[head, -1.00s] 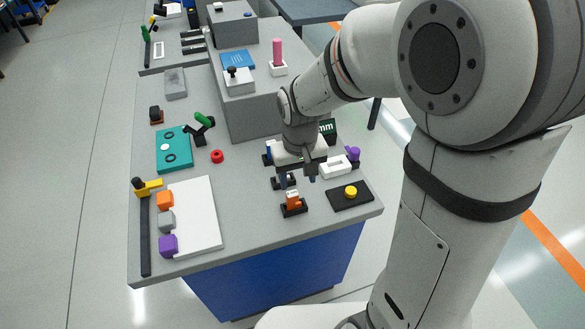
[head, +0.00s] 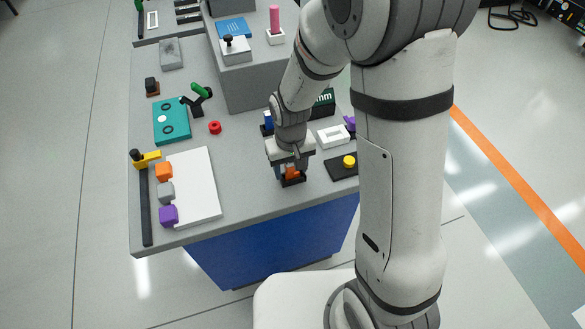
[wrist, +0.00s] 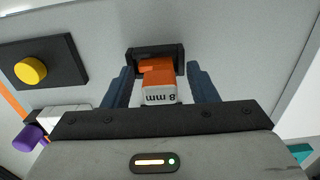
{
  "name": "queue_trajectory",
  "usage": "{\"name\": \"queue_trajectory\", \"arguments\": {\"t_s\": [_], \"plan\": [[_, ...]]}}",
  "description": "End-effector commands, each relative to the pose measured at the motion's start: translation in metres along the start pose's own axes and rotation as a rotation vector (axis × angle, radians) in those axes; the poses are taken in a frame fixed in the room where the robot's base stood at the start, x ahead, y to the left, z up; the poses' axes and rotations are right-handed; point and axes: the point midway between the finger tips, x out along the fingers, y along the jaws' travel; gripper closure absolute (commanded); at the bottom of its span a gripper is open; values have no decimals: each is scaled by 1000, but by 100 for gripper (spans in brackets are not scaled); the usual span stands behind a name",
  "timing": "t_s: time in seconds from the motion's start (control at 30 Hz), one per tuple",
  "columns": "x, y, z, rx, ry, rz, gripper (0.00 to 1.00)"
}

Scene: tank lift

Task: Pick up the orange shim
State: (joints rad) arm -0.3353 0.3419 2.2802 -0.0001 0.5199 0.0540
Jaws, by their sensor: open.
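The orange shim (head: 292,174) stands in a small black holder (head: 291,183) near the front edge of the bench. In the wrist view the shim (wrist: 155,74) shows a pale end face marked "8 mm", and the black holder (wrist: 134,61) lies behind it. My gripper (head: 290,168) is open and low over the shim. In the wrist view my gripper's two blue-grey fingers (wrist: 160,76) stand one on each side of the shim, with a visible gap on both sides. The gripper partly hides the shim in the head view.
A black plate with a yellow button (head: 349,161) and a white frame-like block (head: 333,137) lie right of the holder. A white board (head: 195,185) with orange, grey and purple blocks lies left. A red ring (head: 215,127) lies behind. Bare bench separates board and holder.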

Motion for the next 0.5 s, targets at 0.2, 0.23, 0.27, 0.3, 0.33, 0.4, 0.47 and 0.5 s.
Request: {"name": "queue_trajectory", "arguments": {"t_s": [0.2,0.23,0.27,0.3,0.33,0.4,0.47,0.5], "plan": [[0,0,0,1,0,0,61],[0,0,0,1,1,0,64],[0,0,0,1,1,0,66],[0,0,0,1,1,0,69],[0,0,0,1,1,0,72],[0,0,0,1,1,0,78],[0,0,0,1,1,0,82],[0,0,0,1,1,0,86]]}}
